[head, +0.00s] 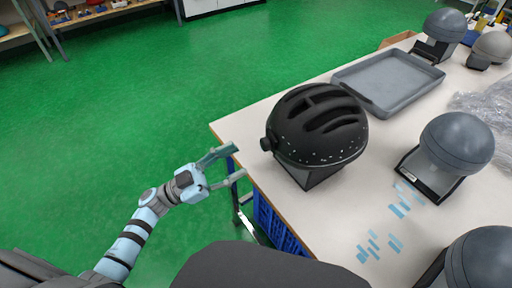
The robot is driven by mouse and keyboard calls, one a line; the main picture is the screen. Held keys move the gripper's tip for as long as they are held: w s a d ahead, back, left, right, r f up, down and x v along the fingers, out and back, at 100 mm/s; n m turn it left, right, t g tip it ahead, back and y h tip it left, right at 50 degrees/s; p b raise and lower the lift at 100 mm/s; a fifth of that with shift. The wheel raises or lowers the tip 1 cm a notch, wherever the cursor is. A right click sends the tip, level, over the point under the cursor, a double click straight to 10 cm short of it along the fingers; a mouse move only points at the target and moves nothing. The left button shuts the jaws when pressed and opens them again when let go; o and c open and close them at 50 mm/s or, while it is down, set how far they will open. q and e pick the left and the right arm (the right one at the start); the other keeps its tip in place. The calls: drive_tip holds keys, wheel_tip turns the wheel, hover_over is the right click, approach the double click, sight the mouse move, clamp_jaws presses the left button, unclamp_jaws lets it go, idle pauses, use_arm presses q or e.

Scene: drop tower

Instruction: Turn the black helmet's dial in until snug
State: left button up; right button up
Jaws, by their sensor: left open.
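The black helmet (318,124) sits on a dark headform stand near the left edge of the white table. Its dial (266,144) is a small dark knob sticking out at the helmet's left side, facing my left arm. My left gripper (236,164) is open and empty, just off the table's left edge. It is left of the dial and a little below it in the picture, apart from it. My right gripper does not show.
On the white table (262,122) stand a grey tray (388,80), bare grey headforms (458,142) and clear plastic wrap (485,105). Light blue strips (368,246) lie near the front. A blue crate (275,222) is under the table edge. The green floor to the left is open.

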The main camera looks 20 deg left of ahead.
sight(261, 146)
use_arm(q)
drive_tip(key=x, duration=0.7)
drive_tip(key=shift+f, duration=0.1)
clamp_jaws()
drive_tip(key=shift+a, duration=0.1)
drive_tip(key=shift+m, duration=0.4)
